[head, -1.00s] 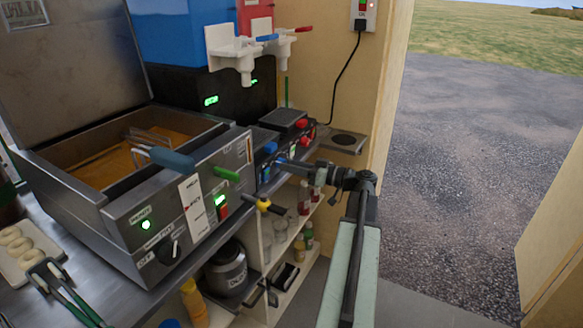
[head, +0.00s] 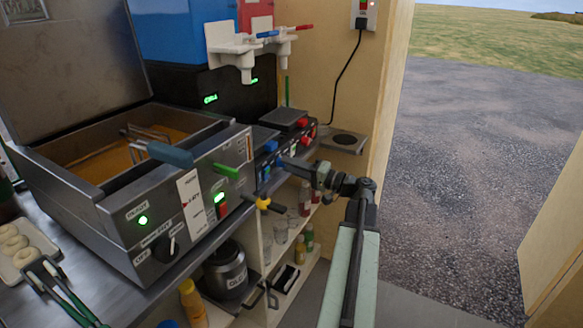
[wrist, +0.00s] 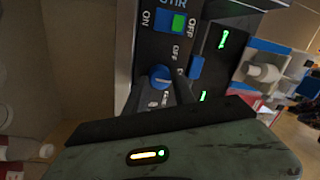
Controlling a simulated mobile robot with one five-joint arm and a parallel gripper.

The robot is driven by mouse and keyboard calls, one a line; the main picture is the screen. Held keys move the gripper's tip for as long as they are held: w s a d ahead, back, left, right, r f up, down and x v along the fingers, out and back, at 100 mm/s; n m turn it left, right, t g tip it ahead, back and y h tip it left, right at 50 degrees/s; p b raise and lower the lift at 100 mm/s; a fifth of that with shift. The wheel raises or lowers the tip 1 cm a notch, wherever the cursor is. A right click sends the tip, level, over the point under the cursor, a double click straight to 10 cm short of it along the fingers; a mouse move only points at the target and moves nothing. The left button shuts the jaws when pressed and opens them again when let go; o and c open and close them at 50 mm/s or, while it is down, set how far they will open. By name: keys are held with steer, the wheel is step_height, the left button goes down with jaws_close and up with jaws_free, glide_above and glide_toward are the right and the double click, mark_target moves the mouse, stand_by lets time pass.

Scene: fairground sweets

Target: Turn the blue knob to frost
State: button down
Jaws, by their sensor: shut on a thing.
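The blue knob (wrist: 160,76) sits on a dark control panel (wrist: 156,45) in the wrist view, below a green-and-blue switch marked STIR, ON and OFF. My gripper (wrist: 160,88) is shut on the knob, with one dark finger on each side of it. An OFF label shows just above the knob. Other lettering around the knob is partly hidden by the fingers, and I cannot tell which mark the knob points to. In the head view my gripper (head: 284,161) reaches in from the right to the front of the machine, where it hides the knob.
A fryer (head: 175,230) with a blue-handled basket stands to the left. Shelves with jars and bottles (head: 305,200) are under the counter. Open ground lies to the right.

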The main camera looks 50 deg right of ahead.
steer(key=m+h, duration=0.1)
steer(key=m, duration=0.5)
steer(key=m+h, duration=0.1)
steer(key=m, duration=0.5)
steer(key=shift+a+r, duration=0.1)
steer(key=shift+a, duration=0.05)
steer(key=shift+m+t, duration=0.3)
steer(key=shift+m, duration=0.1)
steer(key=c, duration=1.1)
jaws_free()
steer(key=shift+o, duration=0.2)
steer(key=shift+s, duration=0.1)
steer(key=r+v, duration=0.1)
steer(key=v, duration=0.6)
steer(key=shift+s+f, duration=0.3)
steer(key=shift+f, duration=0.25)
